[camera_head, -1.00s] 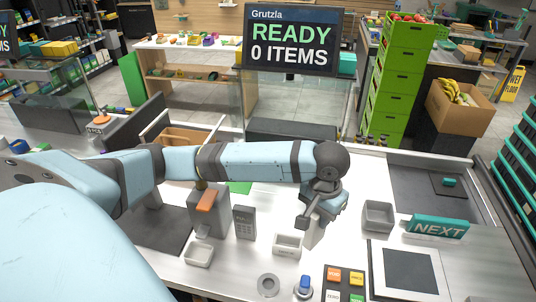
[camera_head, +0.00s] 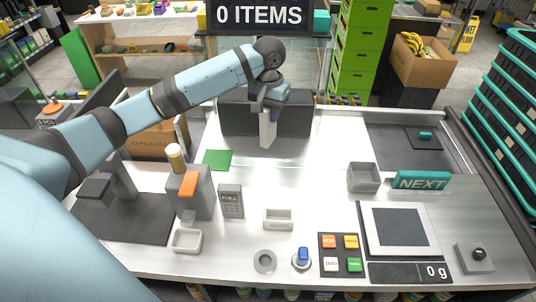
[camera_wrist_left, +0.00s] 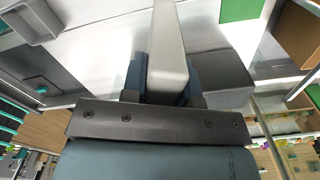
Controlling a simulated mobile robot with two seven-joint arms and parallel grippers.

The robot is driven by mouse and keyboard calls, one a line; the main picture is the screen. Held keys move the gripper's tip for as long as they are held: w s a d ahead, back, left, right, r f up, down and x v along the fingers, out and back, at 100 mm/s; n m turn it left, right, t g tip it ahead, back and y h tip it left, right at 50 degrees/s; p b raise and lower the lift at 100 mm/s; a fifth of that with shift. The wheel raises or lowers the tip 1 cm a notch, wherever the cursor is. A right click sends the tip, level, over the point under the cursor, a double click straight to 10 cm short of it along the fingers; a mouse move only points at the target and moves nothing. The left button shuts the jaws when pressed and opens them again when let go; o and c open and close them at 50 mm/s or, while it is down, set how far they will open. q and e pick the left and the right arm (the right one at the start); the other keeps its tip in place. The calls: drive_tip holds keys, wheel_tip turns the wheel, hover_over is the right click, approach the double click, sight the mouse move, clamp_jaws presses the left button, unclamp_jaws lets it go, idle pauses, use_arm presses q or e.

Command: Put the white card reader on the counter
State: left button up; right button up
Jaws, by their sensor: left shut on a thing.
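My left gripper (camera_head: 270,102) is shut on the white card reader (camera_head: 267,133). The reader hangs upright below the fingers, toward the back of the counter (camera_head: 310,185), in front of a dark grey box. I cannot tell whether its lower end touches the counter. In the left wrist view the reader (camera_wrist_left: 168,48) is a pale slab between the two bluish fingers, its far end cut off at the top edge. My right gripper is in neither view.
A green square (camera_head: 217,160) lies left of the reader. The dark box (camera_head: 240,120) stands behind it. Nearer are a grey dispenser (camera_head: 202,205), a grey keypad device (camera_head: 230,200) and a small white tray (camera_head: 278,219). Bare counter lies right of the reader, before the grey bin (camera_head: 363,178).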

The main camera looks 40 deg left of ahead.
use_arm(q)
wheel_tip(320, 180, down, 14)
drive_tip(key=shift+p, duration=0.45)
drive_tip(key=shift+a, duration=0.1)
drive_tip(key=o, duration=1)
drive_tip(key=shift+f, duration=0.1)
wheel_tip(320, 180, up, 12)
drive_tip(key=shift+f+b, duration=0.25)
drive_tip(key=shift+b, duration=0.4)
drive_tip(key=shift+r, duration=0.4)
drive_tip(key=shift+f, duration=0.1)
